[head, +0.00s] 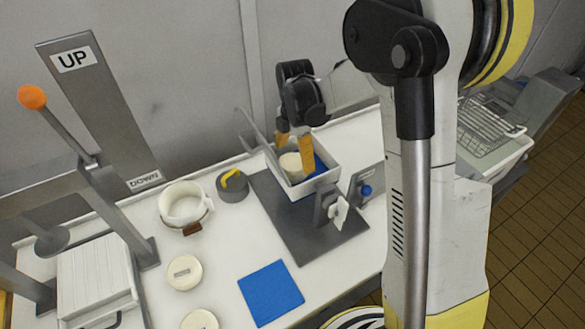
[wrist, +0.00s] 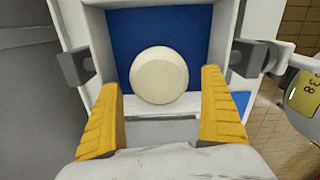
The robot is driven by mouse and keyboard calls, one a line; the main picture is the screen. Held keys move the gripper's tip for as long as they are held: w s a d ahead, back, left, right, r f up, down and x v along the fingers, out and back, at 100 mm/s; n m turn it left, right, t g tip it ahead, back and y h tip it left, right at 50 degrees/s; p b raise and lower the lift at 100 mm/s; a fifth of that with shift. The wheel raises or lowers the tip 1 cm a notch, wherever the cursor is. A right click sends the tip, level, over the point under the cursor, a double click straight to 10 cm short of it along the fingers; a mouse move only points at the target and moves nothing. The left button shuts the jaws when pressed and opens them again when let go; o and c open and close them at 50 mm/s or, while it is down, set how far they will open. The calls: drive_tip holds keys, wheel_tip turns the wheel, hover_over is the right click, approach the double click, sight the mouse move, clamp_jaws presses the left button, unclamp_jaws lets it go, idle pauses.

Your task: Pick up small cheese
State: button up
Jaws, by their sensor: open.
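A small round pale cheese (wrist: 159,76) lies on the blue floor of a white open box (wrist: 160,130). In the head view the cheese (head: 291,165) shows partly, inside the same box (head: 312,184) on the scale-like grey stand. My gripper (wrist: 162,108) is open and empty, its two yellow fingers on either side of the near part of the box. The cheese is ahead of the fingertips and midway between them, and no finger touches it. In the head view my gripper (head: 296,150) reaches down into the box from above.
A blue cloth (head: 271,292), a white ring mould (head: 186,205), a grey round item with a yellow handle (head: 232,185) and two pale discs (head: 184,272) are on the white table. A lever press (head: 88,160) stands left. A wire basket (head: 487,125) is right.

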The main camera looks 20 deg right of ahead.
sight(294, 161)
wheel_tip(294, 161, down, 4)
drive_tip(key=shift+w+f+b, duration=0.15)
drive_tip(key=shift+f+b, duration=0.05)
drive_tip(key=shift+b, duration=0.2)
drive_tip(key=c, duration=1.2)
drive_tip(key=shift+r, duration=0.1)
